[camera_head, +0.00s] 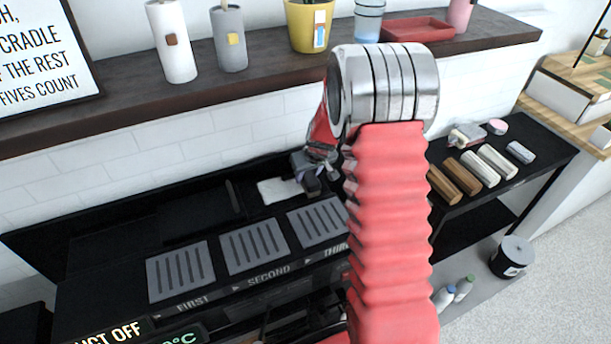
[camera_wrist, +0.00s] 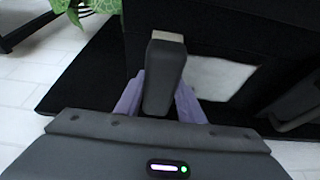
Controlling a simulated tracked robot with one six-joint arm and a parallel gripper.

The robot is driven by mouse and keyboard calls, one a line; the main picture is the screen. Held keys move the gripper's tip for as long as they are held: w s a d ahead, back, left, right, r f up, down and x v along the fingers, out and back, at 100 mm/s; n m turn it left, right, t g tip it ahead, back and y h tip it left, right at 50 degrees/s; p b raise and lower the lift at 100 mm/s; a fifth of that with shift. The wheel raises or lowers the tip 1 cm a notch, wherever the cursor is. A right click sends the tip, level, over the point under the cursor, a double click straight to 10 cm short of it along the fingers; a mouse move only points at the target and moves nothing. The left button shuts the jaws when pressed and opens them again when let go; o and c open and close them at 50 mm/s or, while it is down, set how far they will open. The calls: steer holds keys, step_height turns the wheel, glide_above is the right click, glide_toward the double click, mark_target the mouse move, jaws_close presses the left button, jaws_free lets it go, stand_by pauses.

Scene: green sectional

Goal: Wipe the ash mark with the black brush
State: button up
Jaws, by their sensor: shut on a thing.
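The black brush (camera_wrist: 163,78) shows in the wrist view, with a dark handle and a pale tip at its far end. My gripper (camera_wrist: 160,100) is shut on it, a purple finger on each side. In the head view my gripper (camera_head: 316,172) is small and partly hidden behind my red arm; the brush is hard to make out there. A whitish patch (camera_head: 278,190), which looks like the ash mark, lies on the black surface just left of my gripper. It also shows in the wrist view (camera_wrist: 218,78), right of the brush. I cannot tell whether the brush touches the surface.
Grey slotted plates (camera_head: 256,246) marked FIRST, SECOND and THIRD lie in front of the patch. A dark shelf (camera_head: 260,86) with vases, a yellow pot (camera_head: 309,25) and a red tray (camera_head: 417,30) runs above. Several rolls or blocks (camera_head: 480,167) lie on the black table at right.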

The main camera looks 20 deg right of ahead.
steer(key=shift+f, duration=0.2)
steer(key=shift+w+r, duration=0.1)
steer(key=shift+w, duration=0.75)
steer(key=shift+a+r, duration=0.2)
steer(key=shift+a, duration=1.75)
steer(key=shift+w, duration=0.1)
steer(key=shift+a+f, duration=0.15)
steer(key=shift+a, duration=1.75)
steer(key=shift+a, duration=1.9)
